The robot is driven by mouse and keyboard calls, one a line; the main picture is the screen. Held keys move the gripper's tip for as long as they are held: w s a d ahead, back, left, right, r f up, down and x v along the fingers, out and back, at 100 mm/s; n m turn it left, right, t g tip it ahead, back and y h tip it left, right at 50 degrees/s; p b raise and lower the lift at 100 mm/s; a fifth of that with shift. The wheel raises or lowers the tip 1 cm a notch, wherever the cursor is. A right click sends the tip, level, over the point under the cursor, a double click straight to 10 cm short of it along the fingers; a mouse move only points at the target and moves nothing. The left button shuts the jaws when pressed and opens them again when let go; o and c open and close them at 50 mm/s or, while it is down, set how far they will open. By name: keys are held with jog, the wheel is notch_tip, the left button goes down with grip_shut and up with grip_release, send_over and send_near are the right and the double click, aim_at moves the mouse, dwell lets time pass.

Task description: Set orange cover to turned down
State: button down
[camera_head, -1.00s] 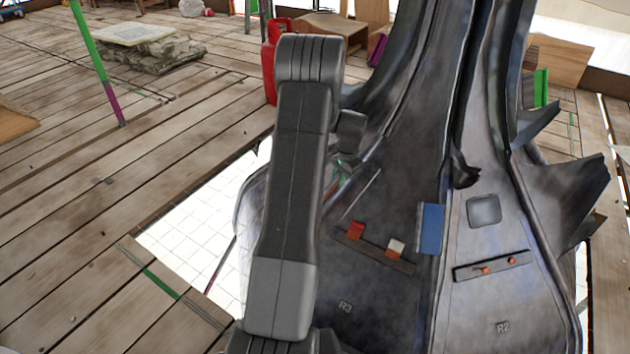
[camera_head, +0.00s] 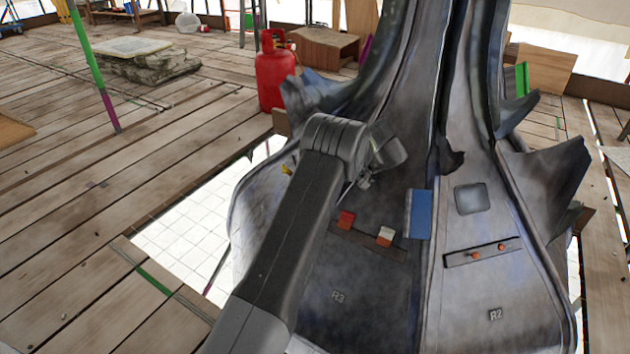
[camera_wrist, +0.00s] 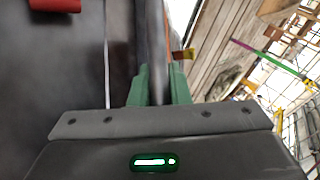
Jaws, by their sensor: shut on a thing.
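My gripper (camera_wrist: 155,85) shows in the wrist view with its green fingers shut on a narrow grey bar (camera_wrist: 155,40). A thin orange strip (camera_wrist: 168,18) runs along the bar's right side; it may be the orange cover seen edge-on, but I cannot tell how it joins the bar. In the head view my arm hides the grasp, and the wrist end lies against the left part of the dark spire panel marked R3 (camera_head: 338,297). A red-orange block (camera_head: 347,220) and an orange-and-white block (camera_head: 385,236) sit on a strip right of my arm.
A blue plate (camera_head: 418,214) stands right of the blocks. The R2 panel (camera_head: 496,314) carries a strip with two small orange knobs (camera_head: 475,254). Curled metal leaves (camera_head: 550,170) jut out at right. A red gas cylinder (camera_head: 275,75) stands behind. A floor opening (camera_head: 190,240) lies left.

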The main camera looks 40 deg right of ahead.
jog(key=shift+s+d+f+n+t+y+b, duration=0.15)
jog(key=shift+d+f+n+t+y+b, duration=0.15)
jog(key=shift+f+n+y, duration=0.15)
jog(key=shift+s+d+f+n+t+y+b, duration=0.2)
jog(key=shift+f+n+y+b, duration=0.15)
jog(key=shift+f+n, duration=0.15)
jog(key=shift+w+d+f+n+t+y+b, duration=0.1)
jog(key=shift+d+f+n+t+y+b, duration=0.2)
jog(key=shift+n+y, duration=0.4)
jog(key=shift+r, duration=0.1)
jog(key=shift+d, duration=0.1)
jog(key=c, duration=1.4)
grip_release()
jog(key=shift+d, duration=0.1)
jog(key=shift+o, duration=0.2)
jog(key=shift+w+r, duration=0.1)
